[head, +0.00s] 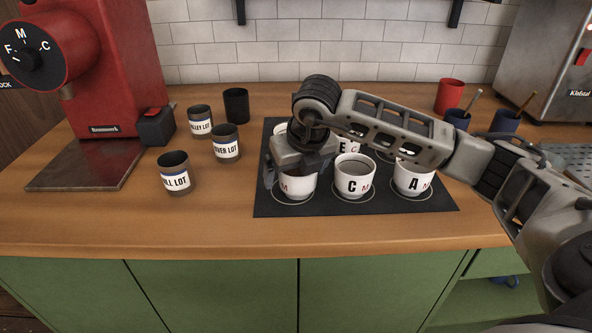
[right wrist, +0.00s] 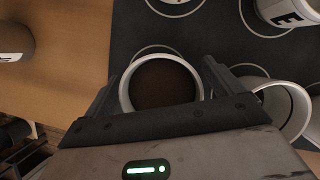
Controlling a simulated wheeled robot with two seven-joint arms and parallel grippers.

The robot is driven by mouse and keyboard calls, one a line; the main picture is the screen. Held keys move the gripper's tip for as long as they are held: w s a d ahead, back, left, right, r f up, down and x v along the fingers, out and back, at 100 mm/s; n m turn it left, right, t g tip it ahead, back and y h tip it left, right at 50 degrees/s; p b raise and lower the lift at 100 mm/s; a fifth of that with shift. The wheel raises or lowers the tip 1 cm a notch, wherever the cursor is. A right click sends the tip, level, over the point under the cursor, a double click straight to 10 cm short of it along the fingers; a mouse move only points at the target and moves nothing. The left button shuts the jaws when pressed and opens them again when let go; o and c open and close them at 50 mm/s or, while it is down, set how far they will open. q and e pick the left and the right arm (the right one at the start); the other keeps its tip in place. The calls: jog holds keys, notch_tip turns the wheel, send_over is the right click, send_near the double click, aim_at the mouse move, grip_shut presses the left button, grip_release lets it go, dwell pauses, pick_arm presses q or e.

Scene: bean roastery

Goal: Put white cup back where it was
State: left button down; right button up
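Several white lettered cups stand on a dark mat (head: 380,207) with printed rings. The front-left white cup (head: 297,185) stands upright at a ring and shows a red M; my gripper covers its upper part. My right gripper (head: 297,172) points down over this cup, one finger on each side, and looks open. In the right wrist view, the cup's round rim (right wrist: 124,92) lies between the fingers (right wrist: 163,85), close to both, with dark contents inside. My left gripper is not in view.
Dark labelled canisters (head: 175,174) stand left of the mat, by a red grinder (head: 100,65). A red cup (head: 449,95) and blue cups (head: 506,121) with handles sticking out stand at back right. The front counter strip (head: 200,228) is clear.

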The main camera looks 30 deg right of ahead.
aim_at(304, 194)
jog(key=shift+r, duration=0.2)
jog(key=shift+s+r, duration=0.1)
jog(key=shift+r, duration=0.2)
jog(key=shift+v, duration=5.6)
jog(key=shift+s+a+f, duration=0.1)
jog(key=shift+s, duration=0.05)
